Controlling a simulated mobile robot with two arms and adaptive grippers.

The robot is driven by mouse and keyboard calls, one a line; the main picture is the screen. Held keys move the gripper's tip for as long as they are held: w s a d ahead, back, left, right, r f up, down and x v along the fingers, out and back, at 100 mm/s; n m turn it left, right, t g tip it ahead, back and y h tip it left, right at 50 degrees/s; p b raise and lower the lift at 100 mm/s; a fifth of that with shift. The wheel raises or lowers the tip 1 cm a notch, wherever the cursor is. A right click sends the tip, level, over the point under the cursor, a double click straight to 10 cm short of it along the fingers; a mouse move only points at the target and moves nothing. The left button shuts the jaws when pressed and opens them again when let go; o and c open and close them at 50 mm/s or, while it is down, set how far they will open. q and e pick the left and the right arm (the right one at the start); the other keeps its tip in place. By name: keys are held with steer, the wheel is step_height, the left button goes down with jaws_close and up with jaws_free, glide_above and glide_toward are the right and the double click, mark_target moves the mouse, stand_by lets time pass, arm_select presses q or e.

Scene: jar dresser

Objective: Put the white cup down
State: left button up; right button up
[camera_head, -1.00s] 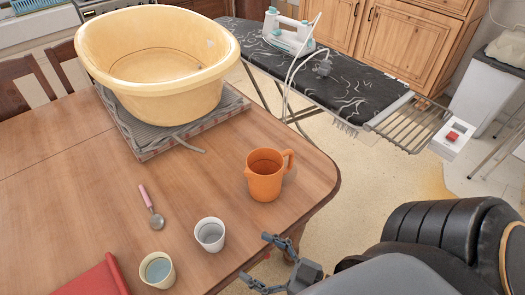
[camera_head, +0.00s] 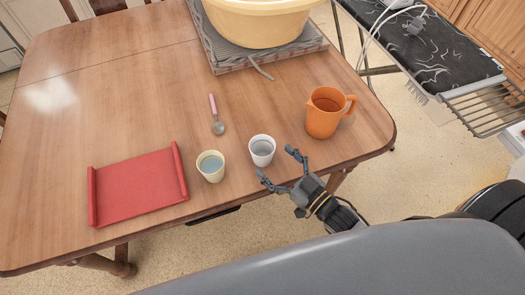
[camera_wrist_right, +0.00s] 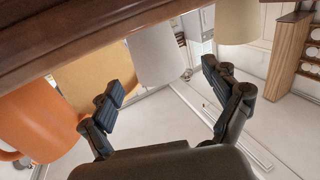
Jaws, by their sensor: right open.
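The white cup (camera_head: 262,151) stands upright on the wooden table near its front edge, between a cream cup and an orange mug. My right gripper (camera_head: 278,164) is open and empty at the table edge, just right of and in front of the white cup, with its fingers spread toward it. In the right wrist view, the scene looks upside down; the white cup (camera_wrist_right: 158,52) shows between and beyond the open fingers of the right gripper (camera_wrist_right: 165,82). I cannot tell whether a finger touches the cup. My left gripper is not in view.
The cream cup (camera_head: 210,169) with bluish contents stands close left, the orange mug (camera_head: 323,120) close right. A red tray (camera_head: 140,187) lies at front left, a spoon (camera_head: 217,127) behind. A yellow basin (camera_head: 262,30) sits at the back. The table's left half is mostly clear.

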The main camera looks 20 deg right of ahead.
mark_target(270, 157)
steer(key=p+x, duration=0.1)
steer(key=x, duration=0.3)
steer(key=shift+w, duration=0.4)
steer(key=shift+w+a+f, duration=0.1)
steer(key=shift+w+a, duration=0.1)
steer(key=shift+w, duration=0.2)
steer(key=c, duration=1.2)
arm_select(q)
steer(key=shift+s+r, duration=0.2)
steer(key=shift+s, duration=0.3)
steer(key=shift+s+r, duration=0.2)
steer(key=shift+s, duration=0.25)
arm_select(e)
steer(key=shift+c, duration=0.2)
